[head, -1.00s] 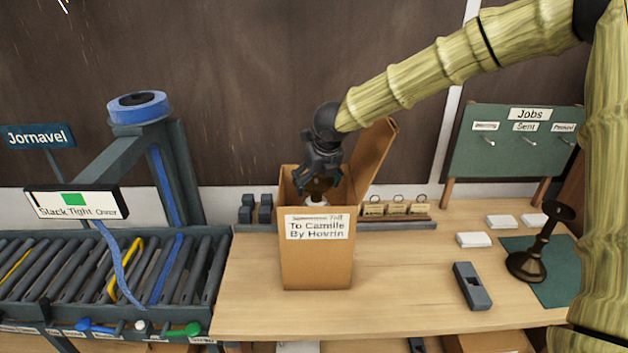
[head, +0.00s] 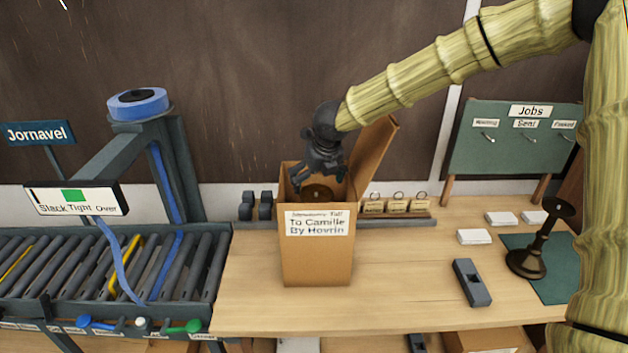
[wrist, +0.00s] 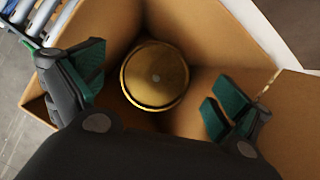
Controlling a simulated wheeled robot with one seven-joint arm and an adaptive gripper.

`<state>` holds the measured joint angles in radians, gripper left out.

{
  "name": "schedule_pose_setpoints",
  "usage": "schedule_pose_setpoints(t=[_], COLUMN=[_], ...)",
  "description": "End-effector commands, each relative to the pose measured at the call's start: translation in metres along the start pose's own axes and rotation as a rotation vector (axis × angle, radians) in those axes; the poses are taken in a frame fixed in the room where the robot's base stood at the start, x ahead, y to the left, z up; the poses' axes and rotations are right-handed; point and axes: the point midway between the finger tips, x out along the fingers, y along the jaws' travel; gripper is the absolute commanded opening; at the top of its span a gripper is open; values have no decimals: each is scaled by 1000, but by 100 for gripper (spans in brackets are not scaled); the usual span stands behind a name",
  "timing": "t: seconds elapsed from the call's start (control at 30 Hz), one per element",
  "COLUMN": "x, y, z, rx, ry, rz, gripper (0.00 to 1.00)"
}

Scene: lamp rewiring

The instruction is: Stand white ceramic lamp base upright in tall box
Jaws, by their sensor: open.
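The tall cardboard box (head: 318,262) stands upright on the bench with its lid flap raised; its label reads "To Camille By Hovrin". A round brass-coloured top (head: 318,193) shows inside the box, and it also shows in the wrist view (wrist: 155,76) as a disc facing up. It appears to be the top of the lamp base; the white ceramic body below it is hidden. My gripper (head: 320,179) is at the box mouth, pointing down. Its fingers are spread on either side of the brass disc, apart from it.
A dark candlestick-like stand (head: 534,245) is on a green mat at right, near a grey block (head: 471,283) and white cards (head: 474,237). A roller conveyor (head: 110,268) with a strapping frame lies left. The Jobs board (head: 512,142) stands behind.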

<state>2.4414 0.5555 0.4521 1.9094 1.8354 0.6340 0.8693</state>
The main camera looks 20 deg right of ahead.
Motion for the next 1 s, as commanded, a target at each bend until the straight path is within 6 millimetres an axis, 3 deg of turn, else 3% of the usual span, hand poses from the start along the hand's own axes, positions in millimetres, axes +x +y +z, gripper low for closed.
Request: schedule_pose_setpoints(t=[0.27,0.8,1.0], x=[-21,-109,-127], y=[0,0,0], z=[5,5,5], rx=[2,1,1], ry=[-4,-4,-2], rz=[2,1,0], gripper=[100,100,100])
